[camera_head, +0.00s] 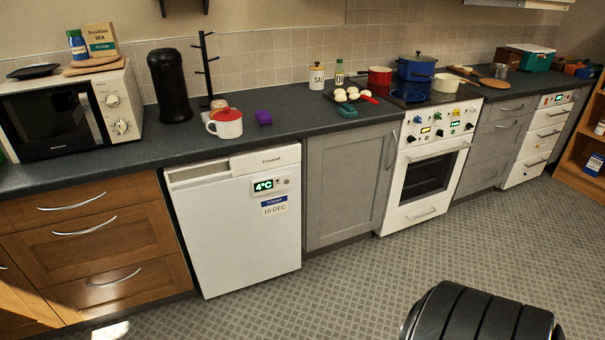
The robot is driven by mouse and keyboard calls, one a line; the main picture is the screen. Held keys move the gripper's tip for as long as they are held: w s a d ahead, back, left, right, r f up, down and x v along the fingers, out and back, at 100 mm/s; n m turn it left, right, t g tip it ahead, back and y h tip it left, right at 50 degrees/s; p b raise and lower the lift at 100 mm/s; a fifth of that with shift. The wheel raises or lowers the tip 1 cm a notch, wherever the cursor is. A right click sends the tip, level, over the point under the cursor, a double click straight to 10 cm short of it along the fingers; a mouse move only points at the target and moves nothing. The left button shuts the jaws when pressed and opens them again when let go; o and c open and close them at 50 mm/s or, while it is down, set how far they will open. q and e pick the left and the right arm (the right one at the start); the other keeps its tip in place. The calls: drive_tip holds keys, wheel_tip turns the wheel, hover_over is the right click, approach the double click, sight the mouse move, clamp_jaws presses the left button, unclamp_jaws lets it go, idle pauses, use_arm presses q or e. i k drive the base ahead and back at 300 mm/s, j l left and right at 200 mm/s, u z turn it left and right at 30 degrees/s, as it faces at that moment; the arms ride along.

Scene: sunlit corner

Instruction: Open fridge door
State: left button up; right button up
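A handle recess seems to run along the upper left of the front. Neither of my grippers can be made out in the head view.
Wooden drawers (90,240) stand left of the fridge, a grey cupboard (346,180) and a white oven (425,178) right of it. The patterned floor (310,305) before the fridge is clear. A black ribbed rounded shape (480,315) shows at the bottom right.

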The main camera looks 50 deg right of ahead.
sight(239, 229)
drive_tip(key=z, duration=1.15)
